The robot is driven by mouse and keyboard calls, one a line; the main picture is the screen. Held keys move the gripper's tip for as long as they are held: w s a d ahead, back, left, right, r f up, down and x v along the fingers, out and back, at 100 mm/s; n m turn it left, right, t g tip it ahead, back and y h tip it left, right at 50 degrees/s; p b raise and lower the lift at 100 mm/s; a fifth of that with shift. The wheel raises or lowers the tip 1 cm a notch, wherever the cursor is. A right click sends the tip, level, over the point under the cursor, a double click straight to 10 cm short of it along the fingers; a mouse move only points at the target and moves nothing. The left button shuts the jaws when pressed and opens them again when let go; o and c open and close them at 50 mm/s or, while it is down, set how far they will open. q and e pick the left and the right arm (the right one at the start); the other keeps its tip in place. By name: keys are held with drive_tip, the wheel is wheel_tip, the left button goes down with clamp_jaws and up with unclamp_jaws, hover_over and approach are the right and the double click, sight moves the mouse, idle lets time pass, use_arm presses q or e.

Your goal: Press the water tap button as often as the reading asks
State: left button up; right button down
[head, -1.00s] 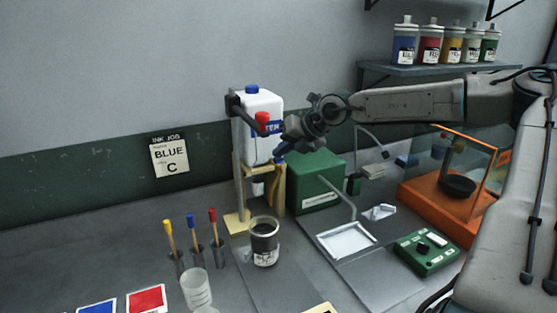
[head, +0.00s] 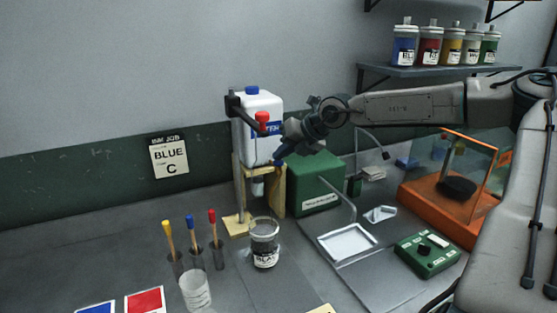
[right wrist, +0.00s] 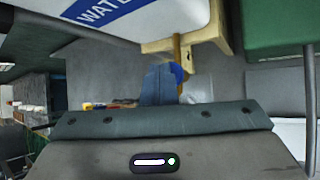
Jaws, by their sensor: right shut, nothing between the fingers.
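A white water container (head: 262,103) with a blue cap and a blue label stands on a wooden stand (head: 275,190); its label shows large in the right wrist view. My right gripper (head: 280,161) is shut and empty, low at the container's front right side. In the right wrist view its fingertips (right wrist: 160,82) are beside a blue round part (right wrist: 178,73), probably the tap button, on a brass-coloured stem. I cannot tell whether they touch it. The gripper hides most of the tap in the head view. My left gripper is out of view.
A labelled jar (head: 264,247) stands before the stand. A wall card (head: 169,156) reads BLUE C. A green box (head: 315,185), an orange-framed case (head: 440,212) and a green control box (head: 427,252) are to the right.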

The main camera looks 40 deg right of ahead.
sight(282, 163)
drive_tip(key=shift+r+p, duration=0.3)
drive_tip(key=shift+r, duration=0.7)
drive_tip(key=shift+r+p, duration=1.2)
drive_tip(key=shift+r, duration=1.3)
idle(0.4)
wheel_tip(282, 163, up, 4)
drive_tip(key=p, duration=0.8)
drive_tip(key=shift+f+p, duration=0.1)
drive_tip(key=shift+p, duration=0.3)
